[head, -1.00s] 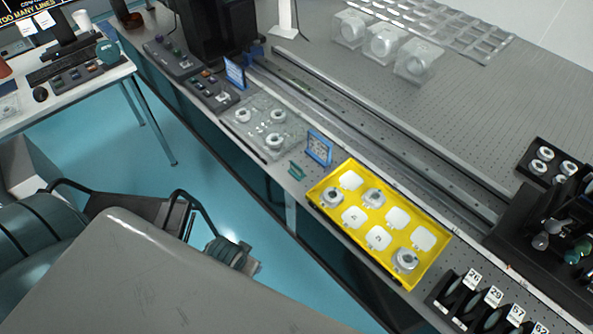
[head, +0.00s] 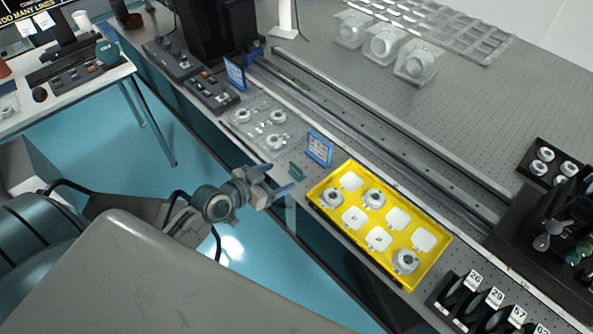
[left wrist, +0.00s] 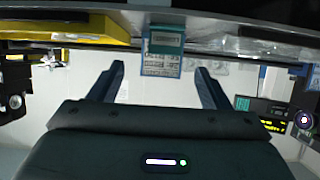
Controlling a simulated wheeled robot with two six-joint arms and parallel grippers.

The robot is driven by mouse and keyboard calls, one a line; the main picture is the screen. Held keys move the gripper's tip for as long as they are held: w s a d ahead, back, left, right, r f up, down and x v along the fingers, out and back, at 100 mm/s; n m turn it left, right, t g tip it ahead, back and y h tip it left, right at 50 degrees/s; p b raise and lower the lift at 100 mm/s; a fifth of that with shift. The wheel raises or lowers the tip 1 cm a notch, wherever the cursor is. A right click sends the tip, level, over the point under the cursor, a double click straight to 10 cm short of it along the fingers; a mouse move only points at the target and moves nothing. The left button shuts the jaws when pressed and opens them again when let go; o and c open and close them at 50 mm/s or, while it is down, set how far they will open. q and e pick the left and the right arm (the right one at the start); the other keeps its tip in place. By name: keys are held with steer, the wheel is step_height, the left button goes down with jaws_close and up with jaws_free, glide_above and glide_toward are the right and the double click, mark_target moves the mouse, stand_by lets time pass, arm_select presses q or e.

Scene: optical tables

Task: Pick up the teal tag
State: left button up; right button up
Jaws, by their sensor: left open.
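The teal tag (head: 296,170) lies at the near edge of the optical table, left of the yellow tray and close to a small blue-framed card stand. My left gripper (head: 280,178) is open and empty, just off the table edge, its fingers pointing toward the tag. In the left wrist view the open fingers (left wrist: 160,69) stand apart, with the teal tag (left wrist: 167,38) ahead near the middle and the blue card right by it. I cannot tell the exact gap between fingertips and tag. My right gripper is not in view.
The yellow tray (head: 337,239) with white pads and round mounts is right of the tag. The blue-framed card stand (head: 319,148) stands just behind it. A clear plate (head: 243,135) with ring parts is to the left. A long rail (head: 375,139) runs behind.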

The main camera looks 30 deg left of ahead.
mark_target(296, 166)
arm_select(q)
steer(key=x, duration=0.5)
steer(key=shift+w+d+p, duration=0.1)
steer(key=shift+w+p, duration=0.2)
steer(key=shift+p, duration=0.1)
steer(key=shift+w+d+p, duration=0.1)
steer(key=shift+w+p, duration=0.3)
steer(key=shift+w, duration=0.2)
steer(key=p+x, duration=0.1)
steer(key=x, duration=0.2)
steer(key=shift+w+f, duration=0.1)
steer(key=shift+w, duration=0.15)
steer(key=shift+w+f, duration=0.25)
steer(key=shift+w, duration=0.05)
steer(key=shift+s, duration=0.1)
steer(key=c, duration=1.1)
